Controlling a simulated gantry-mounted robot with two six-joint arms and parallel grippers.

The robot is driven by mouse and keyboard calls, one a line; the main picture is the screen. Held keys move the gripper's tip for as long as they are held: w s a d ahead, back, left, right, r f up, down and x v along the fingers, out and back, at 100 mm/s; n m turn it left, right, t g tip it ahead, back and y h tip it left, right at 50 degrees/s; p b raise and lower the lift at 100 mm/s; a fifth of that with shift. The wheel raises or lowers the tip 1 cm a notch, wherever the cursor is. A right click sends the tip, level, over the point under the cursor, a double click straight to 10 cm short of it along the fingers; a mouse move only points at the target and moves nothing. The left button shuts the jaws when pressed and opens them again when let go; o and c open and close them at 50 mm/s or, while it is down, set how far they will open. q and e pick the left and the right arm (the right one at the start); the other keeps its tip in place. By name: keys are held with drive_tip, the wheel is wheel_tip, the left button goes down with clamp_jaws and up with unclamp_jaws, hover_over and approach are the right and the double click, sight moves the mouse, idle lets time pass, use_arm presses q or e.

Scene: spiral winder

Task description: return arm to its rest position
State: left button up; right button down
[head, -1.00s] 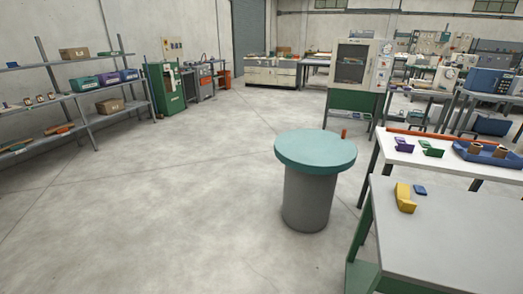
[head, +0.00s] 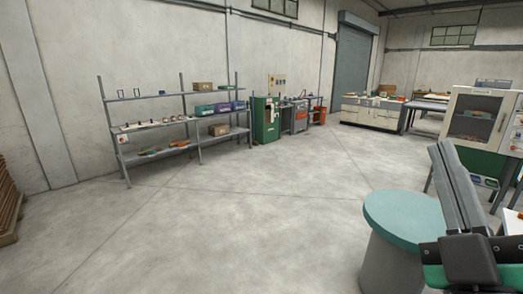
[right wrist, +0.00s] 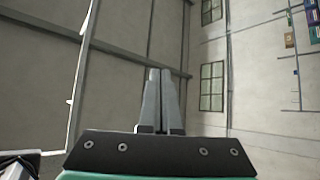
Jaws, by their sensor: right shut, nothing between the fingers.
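My right gripper (head: 440,148) stands at the right side of the head view, its long grey fingers pointing up and pressed together. The right wrist view also shows the right gripper (right wrist: 159,73), with its fingers shut and nothing between them. In the head view it stands in front of part of the round teal-topped pedestal (head: 400,215) and beside the white-framed cabinet (head: 480,118). In the right wrist view, the fingers have the ceiling and upper wall behind them. My left gripper is not in view.
A grey shelf rack (head: 165,122) with bins and boxes stands along the left wall. A green machine (head: 265,120) stands beside it. A low drawer bench (head: 370,113) is at the back. Stacked brown slats (head: 8,205) show at the left edge. The middle floor is clear.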

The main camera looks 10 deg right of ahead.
drive_tip(key=s+a+r+m+t+y, duration=0.45)
drive_tip(key=s+a+y, duration=0.2)
drive_tip(key=y, duration=0.35)
wheel_tip(320, 180, up, 37)
drive_tip(key=w+m+g+p, duration=0.1)
drive_tip(key=p, duration=3.7)
drive_tip(key=shift+r, duration=0.15)
drive_tip(key=shift+d, duration=0.1)
